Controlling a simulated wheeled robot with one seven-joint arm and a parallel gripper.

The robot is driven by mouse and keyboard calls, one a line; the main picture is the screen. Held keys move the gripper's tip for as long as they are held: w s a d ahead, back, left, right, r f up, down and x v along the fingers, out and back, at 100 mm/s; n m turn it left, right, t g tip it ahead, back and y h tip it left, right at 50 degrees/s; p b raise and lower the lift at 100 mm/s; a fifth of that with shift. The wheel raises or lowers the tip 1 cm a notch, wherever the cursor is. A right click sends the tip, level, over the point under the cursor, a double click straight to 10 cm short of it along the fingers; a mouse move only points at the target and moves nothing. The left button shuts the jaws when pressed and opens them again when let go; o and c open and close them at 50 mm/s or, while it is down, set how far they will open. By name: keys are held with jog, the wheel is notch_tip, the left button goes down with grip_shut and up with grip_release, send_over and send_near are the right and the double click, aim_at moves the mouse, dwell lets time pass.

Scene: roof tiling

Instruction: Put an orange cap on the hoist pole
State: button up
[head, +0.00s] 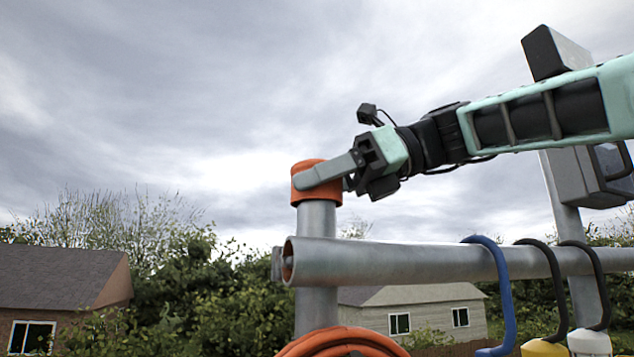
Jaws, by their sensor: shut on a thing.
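The hoist pole (316,220) is a grey metal upright at the middle of the head view. An orange cap (309,168) is at its top end, upright and in line with the pole. The cap's lower edge meets the pole top in this view; how far it sits over the pole cannot be told. My gripper (318,174) comes in from the right and is shut on the cap. The near finger lies across the cap's front; the far finger is mostly hidden.
A horizontal grey rail (420,262) crosses the pole below the cap. Blue (503,290) and black hooks hang on it at right. An orange round thing (342,343) is at the pole's foot. Another upright stands at right. Open sky surrounds the pole top.

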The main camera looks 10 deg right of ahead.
jog(key=shift+f+b, duration=0.45)
jog(key=shift+f, duration=0.1)
dwell(0.4)
jog(key=o, duration=0.7)
jog(key=shift+d, duration=0.1)
jog(key=p+v, duration=0.5)
jog(key=v, duration=0.6)
dwell(0.6)
